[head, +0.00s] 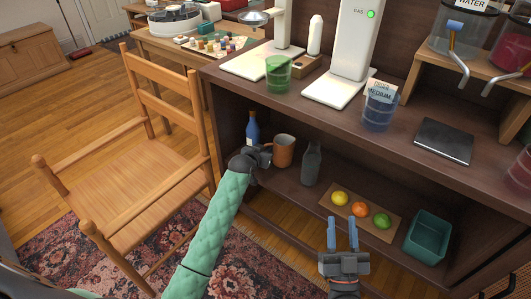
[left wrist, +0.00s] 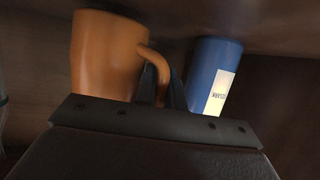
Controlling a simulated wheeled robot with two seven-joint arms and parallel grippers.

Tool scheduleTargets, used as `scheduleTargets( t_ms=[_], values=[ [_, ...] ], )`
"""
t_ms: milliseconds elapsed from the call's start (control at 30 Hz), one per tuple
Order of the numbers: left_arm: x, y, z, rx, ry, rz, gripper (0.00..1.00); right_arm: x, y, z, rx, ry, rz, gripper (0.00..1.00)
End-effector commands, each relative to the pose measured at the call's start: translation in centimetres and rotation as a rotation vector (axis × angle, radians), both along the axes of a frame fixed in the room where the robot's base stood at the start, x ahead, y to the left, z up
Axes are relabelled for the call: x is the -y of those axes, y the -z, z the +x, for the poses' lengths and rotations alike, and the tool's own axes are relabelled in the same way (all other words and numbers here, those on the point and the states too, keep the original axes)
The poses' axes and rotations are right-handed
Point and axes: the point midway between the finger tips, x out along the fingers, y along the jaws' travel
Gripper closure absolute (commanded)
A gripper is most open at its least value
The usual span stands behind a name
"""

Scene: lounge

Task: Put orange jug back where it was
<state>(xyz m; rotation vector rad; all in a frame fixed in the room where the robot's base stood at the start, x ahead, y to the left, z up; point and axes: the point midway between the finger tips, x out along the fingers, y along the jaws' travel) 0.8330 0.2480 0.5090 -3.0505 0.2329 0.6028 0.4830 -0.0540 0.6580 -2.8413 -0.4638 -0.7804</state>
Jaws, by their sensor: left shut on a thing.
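The orange jug (head: 284,150) is on the lower shelf of the dark cabinet, between a blue bottle and a grey bottle. My left gripper (head: 262,154) is shut on its handle; in the left wrist view the fingers (left wrist: 163,85) close around the handle of the jug (left wrist: 103,52). Whether its base touches the shelf is hard to tell. My right gripper (head: 342,235) is open and empty in front of the shelf, with its two blue fingers apart.
The blue bottle (head: 252,130) stands left of the jug, close to it in the left wrist view (left wrist: 208,75). The grey bottle (head: 311,164) stands to the right. A board (head: 342,208) with fruit and a teal bin (head: 428,236) are further right. A wooden chair (head: 150,150) stands left.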

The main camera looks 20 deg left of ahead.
Motion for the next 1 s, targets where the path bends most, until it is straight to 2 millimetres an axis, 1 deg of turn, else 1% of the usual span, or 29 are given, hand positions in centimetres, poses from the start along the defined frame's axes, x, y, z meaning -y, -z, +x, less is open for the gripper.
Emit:
scheduleTargets(
  t_ms=[100, 200, 467, 700, 733, 767, 800, 833, 1000],
  values=[
    [0.0, 0.37, 0.03, 0.003, 0.0, 0.0, 1.0, 0.1, -0.92, -0.22, 0.03, 0.001, 0.008, 0.64],
    [-0.01, 0.46, 0.04, 0.003, 0.0, 0.0, 1.0, 0.13, -1.19, -0.3, 0.04, 0.002, 0.01, 0.64],
    [-0.01, 0.45, 0.04, 0.003, 0.0, 0.0, 1.0, 0.14, -1.17, -0.29, 0.039, 0.002, 0.01, 0.64],
    [-0.02, 0.62, 0.05, 0.003, 0.0, 0.0, 1.0, 0.08, -0.71, -0.07, 0.021, 0.001, 0.004, 0.64],
    [-0.01, 0.78, 0.02, 0.001, 0.0, 0.0, 0.85, 0.08, -0.61, -0.06, 0.019, 0.001, 0.004, 0.64],
    [-0.01, 0.77, 0.02, 0.001, 0.0, 0.0, 0.79, 0.08, -0.58, -0.05, 0.019, 0.002, 0.004, 0.64],
    [-0.01, 0.77, 0.02, 0.001, 0.0, 0.0, 0.71, 0.09, -0.58, -0.05, 0.019, 0.002, 0.004, 0.64],
    [-0.01, 0.77, 0.01, 0.001, 0.0, 0.0, 0.67, 0.09, -0.58, -0.06, 0.019, 0.002, 0.004, 0.64],
    [0.0, 0.76, 0.01, 0.001, 0.0, 0.0, 0.67, 0.1, -0.57, -0.1, 0.019, 0.002, 0.004, 0.64]
  ],
)
